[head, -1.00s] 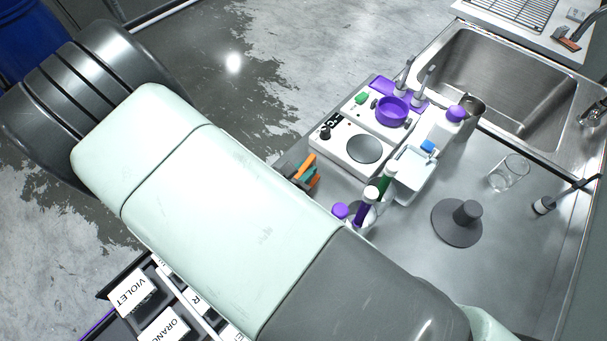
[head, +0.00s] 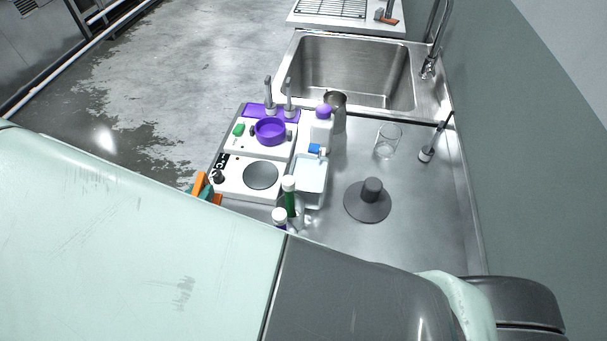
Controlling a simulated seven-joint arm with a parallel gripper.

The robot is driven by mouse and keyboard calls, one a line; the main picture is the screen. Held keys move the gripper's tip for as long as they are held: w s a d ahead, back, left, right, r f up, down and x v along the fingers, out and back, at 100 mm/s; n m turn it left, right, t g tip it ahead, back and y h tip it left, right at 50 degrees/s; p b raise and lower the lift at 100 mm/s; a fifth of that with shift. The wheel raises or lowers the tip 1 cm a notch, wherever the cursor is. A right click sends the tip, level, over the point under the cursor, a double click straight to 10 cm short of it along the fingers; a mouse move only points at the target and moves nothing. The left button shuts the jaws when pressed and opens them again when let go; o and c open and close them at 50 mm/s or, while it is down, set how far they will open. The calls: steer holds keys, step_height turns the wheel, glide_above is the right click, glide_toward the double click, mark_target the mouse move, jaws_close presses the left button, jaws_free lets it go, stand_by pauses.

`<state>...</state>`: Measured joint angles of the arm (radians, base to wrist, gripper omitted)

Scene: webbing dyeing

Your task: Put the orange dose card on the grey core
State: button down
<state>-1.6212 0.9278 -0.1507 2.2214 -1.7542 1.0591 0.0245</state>
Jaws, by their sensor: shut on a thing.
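The grey core (head: 372,188) stands upright on the steel counter, a short dark grey post in the middle of a flat round base of the same grey. Nothing rests on it. I cannot make out the orange dose card in the head view. My arm fills the lower part of the picture and hides the near side of the counter. My gripper is out of sight, so what it holds is hidden.
Left of the core stand a white tray (head: 312,172), a green-filled tube (head: 290,197) and a white hotplate (head: 237,177). Orange and teal items (head: 201,187) lie beside the hotplate. A glass beaker (head: 387,142) stands behind the core, before the sink (head: 345,72). Counter right of the core is clear.

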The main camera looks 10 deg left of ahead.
steer(key=w+d+r+m+h, duration=0.15)
steer(key=w+d+r, duration=0.25)
steer(key=w+r, duration=0.4)
steer(key=w+d+r+m+h, duration=0.1)
steer(key=w+d+r+h, duration=0.1)
steer(key=w+d+r, duration=0.45)
steer(key=w+d+r+m+h, duration=0.1)
steer(key=w+d+r, duration=0.55)
steer(key=d, duration=0.25)
steer(key=w+d+r+m+h, duration=0.1)
steer(key=w+d+r+m, duration=0.1)
steer(key=w+d+r, duration=0.45)
steer(key=m+g+h, duration=0.4)
steer(key=m+h, duration=0.1)
steer(key=h, duration=0.1)
glide_above(374, 184)
step_height(374, 184, down, 25)
steer(key=shift+f, duration=2.2)
